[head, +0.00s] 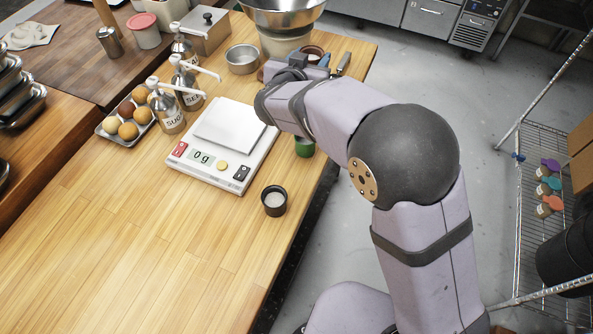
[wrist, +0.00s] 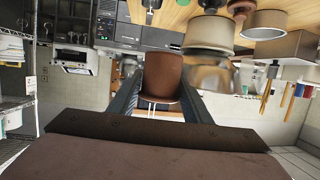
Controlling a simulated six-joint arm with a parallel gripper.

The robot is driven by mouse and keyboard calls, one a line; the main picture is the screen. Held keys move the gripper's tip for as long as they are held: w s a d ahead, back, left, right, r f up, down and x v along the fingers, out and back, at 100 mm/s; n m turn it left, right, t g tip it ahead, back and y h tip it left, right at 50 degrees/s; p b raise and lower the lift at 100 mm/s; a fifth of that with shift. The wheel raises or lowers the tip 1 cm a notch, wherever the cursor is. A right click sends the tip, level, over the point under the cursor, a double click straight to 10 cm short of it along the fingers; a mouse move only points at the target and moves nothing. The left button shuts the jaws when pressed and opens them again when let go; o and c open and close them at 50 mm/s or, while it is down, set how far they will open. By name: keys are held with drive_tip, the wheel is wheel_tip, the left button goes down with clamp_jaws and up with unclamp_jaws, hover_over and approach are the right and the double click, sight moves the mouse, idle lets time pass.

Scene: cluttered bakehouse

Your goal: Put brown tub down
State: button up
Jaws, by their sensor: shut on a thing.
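In the wrist view the brown tub (wrist: 163,78) sits between the two fingers of my gripper (wrist: 160,100), which is shut on it. The wrist picture is upside down, with the wooden worktop along its top edge. In the head view my gripper (head: 290,72) is over the far right part of the worktop (head: 120,240), near the large steel bowl. My arm hides much of it there. I cannot tell how far the tub is from the wood.
A white scale (head: 215,165) reading 0 g stands mid-worktop, with a small black cup (head: 274,201) beside it. Pump bottles (head: 167,108), a bun tray (head: 122,140), a round tin (head: 242,58) and a steel bowl (head: 282,14) crowd the far side. The near worktop is clear.

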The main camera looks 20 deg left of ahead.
drive_tip(key=w+d+r+p, duration=0.1)
drive_tip(key=w+d, duration=0.4)
drive_tip(key=d, duration=0.7)
drive_tip(key=w+d+r+p, duration=0.1)
drive_tip(key=w+d, duration=0.5)
drive_tip(key=d, duration=0.6)
drive_tip(key=shift+r, duration=0.85)
drive_tip(key=shift+s+a+n+y, duration=0.1)
drive_tip(key=shift+a+n+y, duration=0.3)
drive_tip(key=shift+n+y, duration=0.35)
drive_tip(key=s+a+f+n+g+y, duration=0.4)
drive_tip(key=s+a+n+g+y, duration=0.15)
drive_tip(key=s+a, duration=0.4)
drive_tip(key=s+a+f+n+g+y, duration=0.4)
drive_tip(key=s+a+n+g+y, duration=0.15)
drive_tip(key=s+a+n, duration=0.35)
drive_tip(key=s+g, duration=0.1)
drive_tip(key=s, duration=0.3)
drive_tip(key=s+f+g, duration=0.1)
drive_tip(key=s, duration=0.3)
drive_tip(key=s+f+g, duration=0.1)
drive_tip(key=s, duration=0.2)
drive_tip(key=shift+s+n+g+y, duration=0.25)
drive_tip(key=shift+s+n+g, duration=0.05)
drive_tip(key=shift+s+n, duration=0.1)
